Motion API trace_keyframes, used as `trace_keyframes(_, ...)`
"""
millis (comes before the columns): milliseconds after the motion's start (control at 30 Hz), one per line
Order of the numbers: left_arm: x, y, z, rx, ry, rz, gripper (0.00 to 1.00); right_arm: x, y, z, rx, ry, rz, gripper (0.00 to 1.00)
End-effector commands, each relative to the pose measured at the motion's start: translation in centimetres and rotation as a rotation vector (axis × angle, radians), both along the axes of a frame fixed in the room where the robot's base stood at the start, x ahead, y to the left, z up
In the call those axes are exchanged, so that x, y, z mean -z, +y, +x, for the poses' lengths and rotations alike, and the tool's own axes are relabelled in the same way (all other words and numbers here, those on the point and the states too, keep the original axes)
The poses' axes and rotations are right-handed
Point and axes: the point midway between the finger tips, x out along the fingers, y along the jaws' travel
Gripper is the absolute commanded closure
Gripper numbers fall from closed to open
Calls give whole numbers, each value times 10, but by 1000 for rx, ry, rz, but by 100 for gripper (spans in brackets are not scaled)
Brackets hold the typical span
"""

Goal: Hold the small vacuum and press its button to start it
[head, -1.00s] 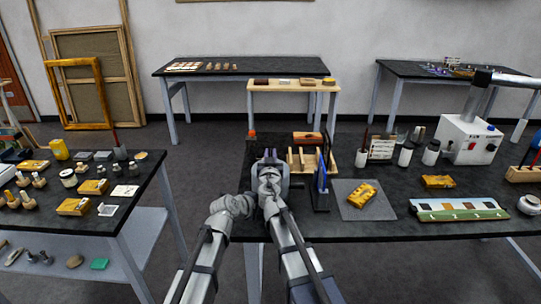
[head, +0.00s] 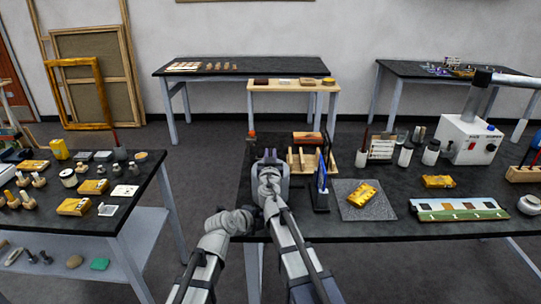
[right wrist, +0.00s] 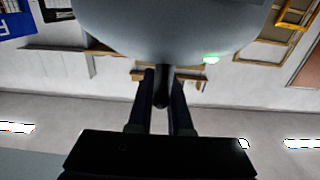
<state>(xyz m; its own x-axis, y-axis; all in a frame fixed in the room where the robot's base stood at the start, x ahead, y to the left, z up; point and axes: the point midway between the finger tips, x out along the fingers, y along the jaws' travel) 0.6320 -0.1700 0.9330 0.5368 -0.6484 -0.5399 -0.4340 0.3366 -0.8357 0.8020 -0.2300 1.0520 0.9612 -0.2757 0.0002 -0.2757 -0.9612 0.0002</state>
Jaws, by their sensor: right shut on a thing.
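A large smooth grey rounded body, which looks like the small vacuum (right wrist: 165,30), fills the top of the right wrist view. A small green light (right wrist: 211,59) glows at its lower right edge. My right gripper (right wrist: 163,88) is shut on a dark narrow part just below that body. In the head view my right gripper (head: 270,160) is over the left end of the main table, seen from behind, and the vacuum is mostly hidden there. My left arm comes in from the lower left and ends against the right arm; its fingers cannot be made out.
The dark main table (head: 330,230) holds a wooden rack (head: 303,160), a blue upright item (head: 321,178), and a gilt piece (head: 363,195) on a grey mat (head: 350,213). A white machine (head: 468,140) stands farther right. A side table (head: 120,222) at left carries several small items.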

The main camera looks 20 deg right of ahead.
Motion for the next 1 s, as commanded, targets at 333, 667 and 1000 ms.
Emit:
trace_keyframes(333, 0, 0, 1, 0, 0, 0, 100, 0, 0, 0, 0, 0, 0, 59)
trace_keyframes(667, 0, 0, 1, 0, 0, 0, 100, 0, 0, 0, 0, 0, 0, 48)
trace_keyframes(1000, 0, 0, 1, 0, 0, 0, 100, 0, 6, -24, -1, 0, 0, 48)
